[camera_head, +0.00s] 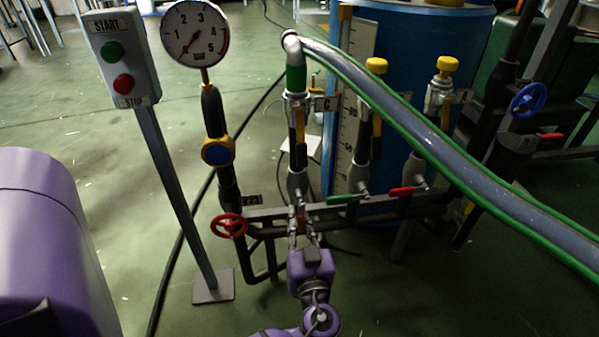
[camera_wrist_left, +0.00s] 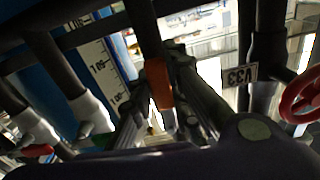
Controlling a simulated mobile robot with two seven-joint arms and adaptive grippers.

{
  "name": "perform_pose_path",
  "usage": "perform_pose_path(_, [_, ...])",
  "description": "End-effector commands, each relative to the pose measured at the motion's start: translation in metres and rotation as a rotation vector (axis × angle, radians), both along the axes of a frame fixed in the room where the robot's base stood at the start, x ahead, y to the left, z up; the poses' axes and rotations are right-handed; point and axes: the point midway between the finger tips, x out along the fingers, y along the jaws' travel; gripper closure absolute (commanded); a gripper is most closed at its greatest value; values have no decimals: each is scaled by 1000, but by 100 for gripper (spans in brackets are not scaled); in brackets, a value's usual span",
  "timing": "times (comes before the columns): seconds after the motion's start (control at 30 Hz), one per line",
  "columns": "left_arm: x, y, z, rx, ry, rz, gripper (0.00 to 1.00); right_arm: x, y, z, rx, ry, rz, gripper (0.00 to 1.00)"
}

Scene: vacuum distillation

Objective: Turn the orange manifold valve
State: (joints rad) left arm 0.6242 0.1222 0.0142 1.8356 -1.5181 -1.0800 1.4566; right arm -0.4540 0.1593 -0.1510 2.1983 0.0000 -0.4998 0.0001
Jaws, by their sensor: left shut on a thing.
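The orange manifold valve handle (camera_head: 301,223) sits on the dark manifold pipe, below the pipe branch tagged "C". Only a small part of it shows in the head view. In the left wrist view the orange handle (camera_wrist_left: 158,84) stands upright between the fingers. My left gripper (camera_head: 303,219) reaches up to the manifold from below and is shut on the orange handle, with one finger on each side. The fingers and wrist hide part of the valve. My right gripper is not in view.
A red handwheel (camera_head: 229,225) by the V33 tag is close on the left. Green (camera_head: 343,198) and red (camera_head: 402,190) lever handles are on the right. A start/stop post (camera_head: 175,190), a gauge (camera_head: 194,36) and a blue tank (camera_head: 408,50) stand around. A green-striped hose (camera_head: 440,150) crosses the right.

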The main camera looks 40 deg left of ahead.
Motion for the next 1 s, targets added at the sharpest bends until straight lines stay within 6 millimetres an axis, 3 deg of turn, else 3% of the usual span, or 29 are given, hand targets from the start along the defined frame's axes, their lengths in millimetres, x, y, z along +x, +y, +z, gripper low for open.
perform_pose_path(0.13, [-1,-1,-1,-2,3,0,100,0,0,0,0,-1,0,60])
perform_pose_path(0.17, [-1,-1,-1,-2,3,0,80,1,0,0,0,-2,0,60])
perform_pose_path(0.3, [-1,0,-1,0,3,0,64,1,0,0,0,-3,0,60])
perform_pose_path(1.0, [-5,0,2,56,72,1,64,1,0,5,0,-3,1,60])
